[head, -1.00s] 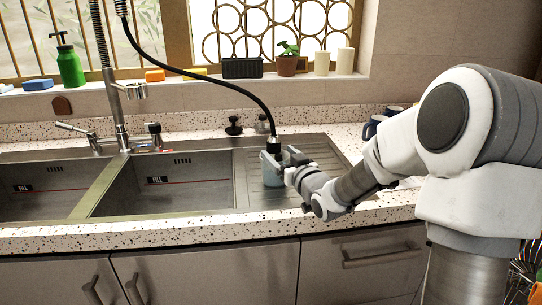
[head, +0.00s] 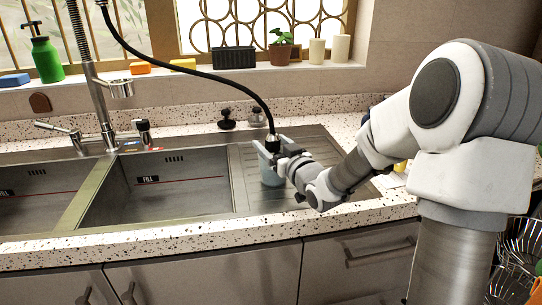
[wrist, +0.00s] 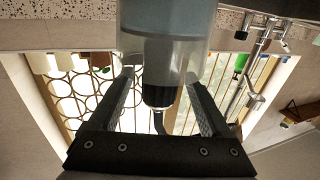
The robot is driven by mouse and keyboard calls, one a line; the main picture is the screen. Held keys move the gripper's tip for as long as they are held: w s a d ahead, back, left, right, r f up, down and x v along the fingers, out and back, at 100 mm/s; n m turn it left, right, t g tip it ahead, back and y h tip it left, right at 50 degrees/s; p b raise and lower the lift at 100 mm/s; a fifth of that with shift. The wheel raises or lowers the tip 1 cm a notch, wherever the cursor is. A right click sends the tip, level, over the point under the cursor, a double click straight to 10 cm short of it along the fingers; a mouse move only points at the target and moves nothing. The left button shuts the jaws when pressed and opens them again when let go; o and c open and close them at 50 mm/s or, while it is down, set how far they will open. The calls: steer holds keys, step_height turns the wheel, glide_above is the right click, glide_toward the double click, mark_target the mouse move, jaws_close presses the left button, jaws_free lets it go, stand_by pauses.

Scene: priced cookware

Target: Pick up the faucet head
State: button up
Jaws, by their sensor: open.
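The black faucet head (head: 272,143) hangs at the end of the curved black hose, over the right drainboard. A pale blue-grey, cup-like body (head: 270,172) is directly below it; I cannot tell whether the two are one piece. My gripper (head: 274,152) reaches in from the right at the faucet head's height. In the wrist view, which is upside down, my gripper (wrist: 159,76) is open, with one finger on each side of the black faucet head (wrist: 160,88). The pale body (wrist: 168,30) fills the top middle. Contact between fingers and head cannot be made out.
The metal sink (head: 165,185) lies left of the drainboard, with a tall faucet (head: 97,100) behind it. A small dark stopper-like item (head: 227,120) stands behind the drainboard. The speckled counter edge (head: 180,235) runs along the front. A wire rack (head: 518,245) is at the lower right.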

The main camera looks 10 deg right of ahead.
jaws_close()
steer(key=shift+r, duration=0.1)
stand_by(0.3)
